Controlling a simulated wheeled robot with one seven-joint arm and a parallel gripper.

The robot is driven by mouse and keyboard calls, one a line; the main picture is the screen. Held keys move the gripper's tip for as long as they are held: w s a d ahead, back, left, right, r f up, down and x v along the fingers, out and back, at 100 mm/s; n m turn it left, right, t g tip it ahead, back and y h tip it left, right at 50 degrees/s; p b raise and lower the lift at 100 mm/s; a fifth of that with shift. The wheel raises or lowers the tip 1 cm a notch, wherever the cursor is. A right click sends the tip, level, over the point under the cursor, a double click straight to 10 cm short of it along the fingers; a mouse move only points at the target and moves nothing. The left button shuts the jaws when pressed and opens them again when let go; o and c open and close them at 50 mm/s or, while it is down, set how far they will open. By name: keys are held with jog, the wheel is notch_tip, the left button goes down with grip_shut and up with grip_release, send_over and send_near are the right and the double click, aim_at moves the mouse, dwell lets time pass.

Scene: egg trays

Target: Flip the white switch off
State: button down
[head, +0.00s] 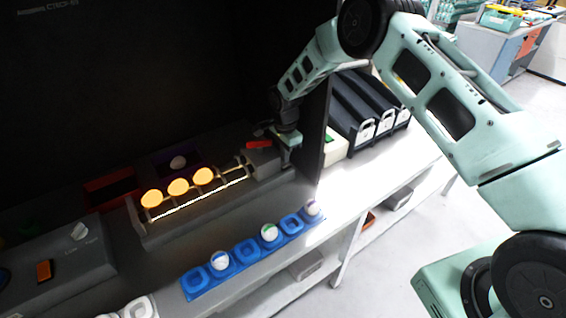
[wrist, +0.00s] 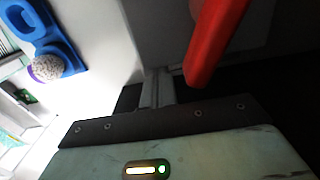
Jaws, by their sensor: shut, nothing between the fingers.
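A white knob-like switch (head: 80,231) stands on a grey box (head: 60,262) at the lower left of the head view, with small lettering beside it. My gripper (head: 289,146) is far to the right of it, near a grey box with a red lever (head: 259,144). The gripper is shut and empty, its fingertips (wrist: 157,88) pointing at a grey surface in the wrist view. The red lever (wrist: 213,42) shows large in that view, just beside the fingers. I cannot tell if they touch. The white switch is not in the wrist view.
A glowing rack (head: 200,205) holds several lit orange eggs (head: 178,187). Blue trays (head: 194,284) with eggs line the front edge. An orange rocker (head: 44,271) sits on the left box. A dark panel (head: 150,60) stands behind; black bins (head: 352,112) stand at right.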

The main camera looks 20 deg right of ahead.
aim_at(285, 165)
jog(key=shift+f+b, duration=0.75)
jog(key=shift+f, duration=0.2)
dwell(0.8)
jog(key=shift+r+p, duration=1.5)
jog(key=shift+r, duration=2.05)
